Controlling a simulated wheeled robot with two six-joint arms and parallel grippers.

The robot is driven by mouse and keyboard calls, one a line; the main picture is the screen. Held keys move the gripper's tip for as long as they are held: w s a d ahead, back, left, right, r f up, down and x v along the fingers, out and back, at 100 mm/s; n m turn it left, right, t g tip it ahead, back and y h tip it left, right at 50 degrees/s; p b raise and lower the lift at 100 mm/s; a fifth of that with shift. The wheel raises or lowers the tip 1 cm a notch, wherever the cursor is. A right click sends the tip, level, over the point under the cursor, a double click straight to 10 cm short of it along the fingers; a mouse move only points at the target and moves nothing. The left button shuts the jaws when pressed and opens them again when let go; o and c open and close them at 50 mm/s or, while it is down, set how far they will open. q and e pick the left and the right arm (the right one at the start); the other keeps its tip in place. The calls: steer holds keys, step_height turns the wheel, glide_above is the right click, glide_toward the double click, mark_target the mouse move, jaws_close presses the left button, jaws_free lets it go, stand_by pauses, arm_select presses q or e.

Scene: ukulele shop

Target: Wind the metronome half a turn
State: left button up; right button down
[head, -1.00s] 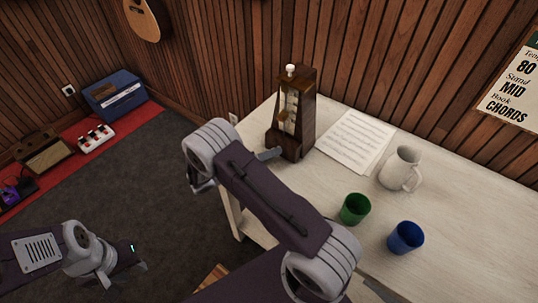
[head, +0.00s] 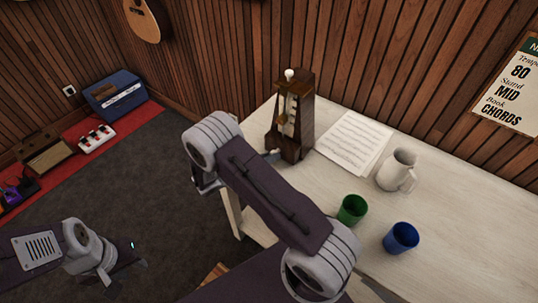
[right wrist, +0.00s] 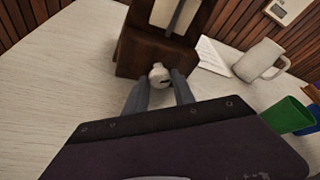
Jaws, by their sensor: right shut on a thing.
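The dark wooden metronome (head: 293,112) stands upright on the pale table (head: 330,190), near the wall. It has a white knob on top and a pale scale face. In the right wrist view its lower body (right wrist: 150,52) is close, and a small whitish winding key (right wrist: 160,72) sticks out of it. My right gripper (right wrist: 160,84) is shut on this key. In the head view my right arm hides most of that gripper (head: 272,156), with only a fingertip showing at the metronome's base. My left gripper (head: 118,285) hangs over the floor at lower left, empty; its jaw opening is unclear.
A music sheet (head: 354,142) lies right of the metronome. A white jug (head: 395,170), a green cup (head: 352,210) and a blue cup (head: 401,238) stand further right. A blue amplifier (head: 115,95) and pedals sit on a red mat at left.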

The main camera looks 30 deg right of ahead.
steer(key=shift+m+t+y, duration=0.3)
steer(key=shift+m+t, duration=0.2)
steer(key=shift+m, duration=0.3)
steer(key=c, duration=1.1)
jaws_free()
steer(key=shift+o, duration=0.2)
steer(key=shift+s+a, duration=0.1)
steer(key=v, duration=0.8)
steer(key=shift+s+a+r, duration=0.15)
steer(key=shift+a+r, duration=0.1)
steer(key=shift+a, duration=0.15)
